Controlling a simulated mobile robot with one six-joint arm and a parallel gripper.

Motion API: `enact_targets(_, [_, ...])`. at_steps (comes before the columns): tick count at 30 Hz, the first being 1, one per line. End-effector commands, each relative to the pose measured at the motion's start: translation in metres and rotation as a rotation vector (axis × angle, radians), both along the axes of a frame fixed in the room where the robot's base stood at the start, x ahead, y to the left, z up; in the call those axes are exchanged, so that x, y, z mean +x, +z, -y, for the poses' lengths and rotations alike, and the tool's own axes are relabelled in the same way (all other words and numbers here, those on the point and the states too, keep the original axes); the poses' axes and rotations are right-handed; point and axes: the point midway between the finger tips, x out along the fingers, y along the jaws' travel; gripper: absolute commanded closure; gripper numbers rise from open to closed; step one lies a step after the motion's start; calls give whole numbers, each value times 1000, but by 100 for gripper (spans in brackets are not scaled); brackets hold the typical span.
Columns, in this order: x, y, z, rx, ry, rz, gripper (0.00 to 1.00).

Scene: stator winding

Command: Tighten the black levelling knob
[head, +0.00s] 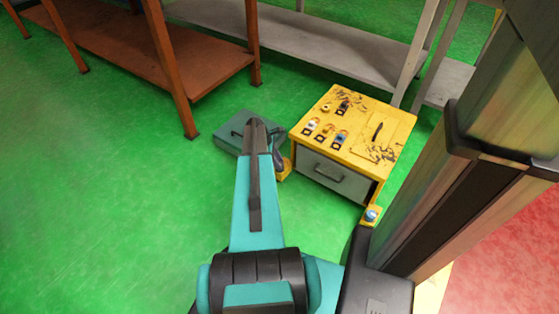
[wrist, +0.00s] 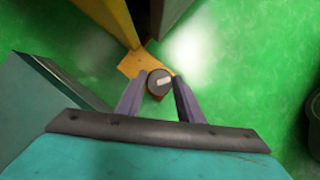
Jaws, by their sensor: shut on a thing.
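The black levelling knob (wrist: 159,80) is a round dark disc with a pale bar mark on its top, in the wrist view. It sits on a yellow foot plate (wrist: 133,63) at the lower corner of the yellow cabinet. My gripper (wrist: 158,86) is shut on the knob, one finger on each side of it. In the head view my arm reaches down to the cabinet's left side and hides the knob and the fingertips.
The yellow cabinet (head: 317,156) has a grey drawer (head: 335,176) and small parts on top. A teal case (head: 232,131) lies on the floor close to the arm's left. A brown shelf (head: 130,45) and a grey shelf (head: 300,40) stand behind. Green floor at left is clear.

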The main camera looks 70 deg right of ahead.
Motion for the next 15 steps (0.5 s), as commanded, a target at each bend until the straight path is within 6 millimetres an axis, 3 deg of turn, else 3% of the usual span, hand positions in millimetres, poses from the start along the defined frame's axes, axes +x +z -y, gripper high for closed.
enact_targets(15, [-2,0,-2,8,-77,-4,88])
